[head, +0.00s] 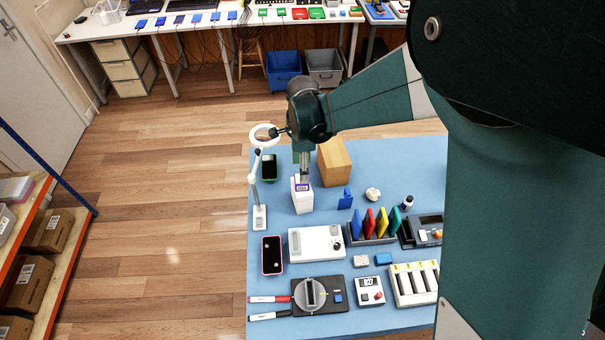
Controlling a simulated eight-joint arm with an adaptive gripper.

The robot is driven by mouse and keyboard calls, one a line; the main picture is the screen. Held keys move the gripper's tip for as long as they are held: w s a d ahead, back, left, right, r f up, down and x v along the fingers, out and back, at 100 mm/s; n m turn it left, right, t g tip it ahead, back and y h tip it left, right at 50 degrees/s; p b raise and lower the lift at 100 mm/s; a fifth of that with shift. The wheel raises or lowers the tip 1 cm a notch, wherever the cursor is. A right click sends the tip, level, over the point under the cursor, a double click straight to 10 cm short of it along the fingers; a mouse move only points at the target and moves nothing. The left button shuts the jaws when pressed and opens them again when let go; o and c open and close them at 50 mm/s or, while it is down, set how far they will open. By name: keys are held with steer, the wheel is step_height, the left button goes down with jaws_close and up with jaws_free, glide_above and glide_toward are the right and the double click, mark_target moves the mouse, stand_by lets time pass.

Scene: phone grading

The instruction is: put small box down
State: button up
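The small box (302,201) is white with a purple-edged label and stands upright at the back left of the blue table mat. My gripper (304,181) points straight down at its top, with a grey finger overlapping the label. The gripper appears shut on the box's upper part; the far finger is hidden. The box's base looks at or very close to the mat; a small gap cannot be ruled out.
A wooden block (334,163) stands just right of the gripper. A white ring lamp (259,216) and a dark green-edged phone (269,167) are to the left. A white device (316,243) and coloured upright cards (369,222) stand in front. Bare mat (400,160) shows at the back right.

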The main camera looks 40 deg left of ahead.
steer(key=shift+r, duration=2.85)
steer(key=w+d+r+n+t+y, duration=0.1)
steer(key=w+d+r, duration=0.35)
steer(key=d, duration=0.75)
steer(key=w+d+r+n+t, duration=0.1)
steer(key=d+r+n, duration=0.1)
steer(key=d+r, duration=0.7)
steer(key=w+d+r+n+t+y, duration=0.1)
steer(key=w+d+r, duration=0.2)
steer(key=d, duration=1.1)
steer(key=s+d+n+t, duration=0.1)
steer(key=s+d, duration=0.3)
steer(key=d, duration=0.6)
steer(key=s+d+n+t+h, duration=0.1)
steer(key=s+d, duration=0.3)
steer(key=d, duration=0.6)
steer(key=s+d+r+n+t+h, duration=0.1)
steer(key=s+d+n+t, duration=0.1)
steer(key=s+d, duration=0.3)
steer(key=d+n, duration=0.1)
steer(key=d, duration=0.3)
steer(key=shift+d, duration=0.4)
